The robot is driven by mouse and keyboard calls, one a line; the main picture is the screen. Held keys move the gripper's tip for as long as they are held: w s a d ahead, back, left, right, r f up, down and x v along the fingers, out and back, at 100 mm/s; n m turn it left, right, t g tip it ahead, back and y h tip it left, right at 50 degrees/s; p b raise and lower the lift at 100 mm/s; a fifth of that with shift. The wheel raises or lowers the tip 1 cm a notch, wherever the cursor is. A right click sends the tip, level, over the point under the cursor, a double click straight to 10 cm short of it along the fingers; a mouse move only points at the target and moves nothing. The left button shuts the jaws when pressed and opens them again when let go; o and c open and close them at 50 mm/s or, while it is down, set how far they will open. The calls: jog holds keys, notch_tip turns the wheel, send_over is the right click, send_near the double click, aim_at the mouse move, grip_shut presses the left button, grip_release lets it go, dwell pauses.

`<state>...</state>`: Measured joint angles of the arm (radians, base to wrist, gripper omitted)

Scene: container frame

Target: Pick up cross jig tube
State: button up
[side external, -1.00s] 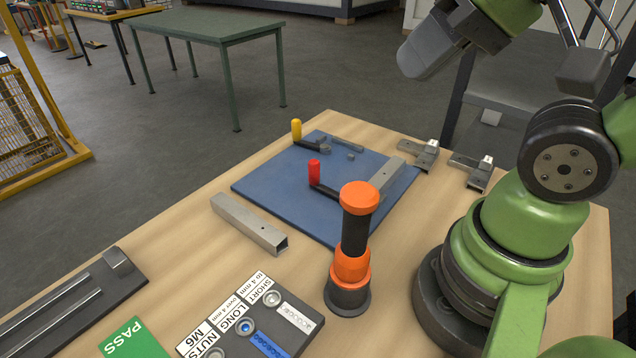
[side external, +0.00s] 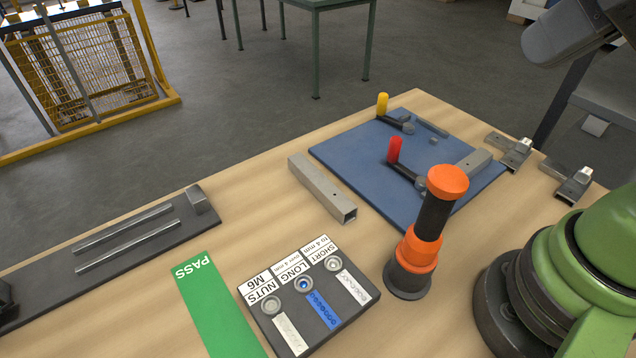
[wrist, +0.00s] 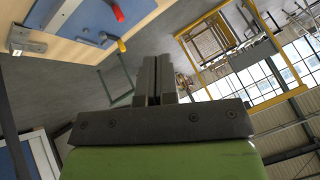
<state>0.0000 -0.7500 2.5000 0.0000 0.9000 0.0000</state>
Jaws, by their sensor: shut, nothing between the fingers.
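A grey square tube (side external: 322,187) with an open end lies on the wooden table, beside the left edge of a blue jig plate (side external: 355,150). A second grey bar (side external: 474,162) lies on the right part of the plate, near the red-handled clamp (side external: 395,150). A yellow-handled clamp (side external: 382,104) stands at the plate's far side. The blue plate also shows at the upper left of the wrist view (wrist: 85,20). My gripper (wrist: 157,62) shows in the wrist view, shut and empty, away from the tubes. It is not seen in the side view.
An orange and black upright tool (side external: 427,225) stands in front of the plate. A labelled fastener tray (side external: 345,315), a green PASS strip (side external: 215,305) and a dark rack with two rods (side external: 100,255) lie nearer. Two metal brackets (side external: 518,152) sit at the right edge.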

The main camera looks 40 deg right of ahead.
jog(key=o, duration=1.1)
jog(key=shift+c, duration=0.2)
jog(key=n+g+h, duration=0.2)
jog(key=n+g, duration=0.2)
jog(key=g, duration=0.3)
send_over(330, 190)
jog(key=f, duration=2.5)
jog(key=shift+s+a, duration=0.15)
jog(key=shift+s, duration=0.2)
jog(key=shift+w+f, duration=0.15)
jog(key=shift+f, duration=1.35)
jog(key=shift+w+f, duration=0.15)
jog(key=shift+f, duration=1.35)
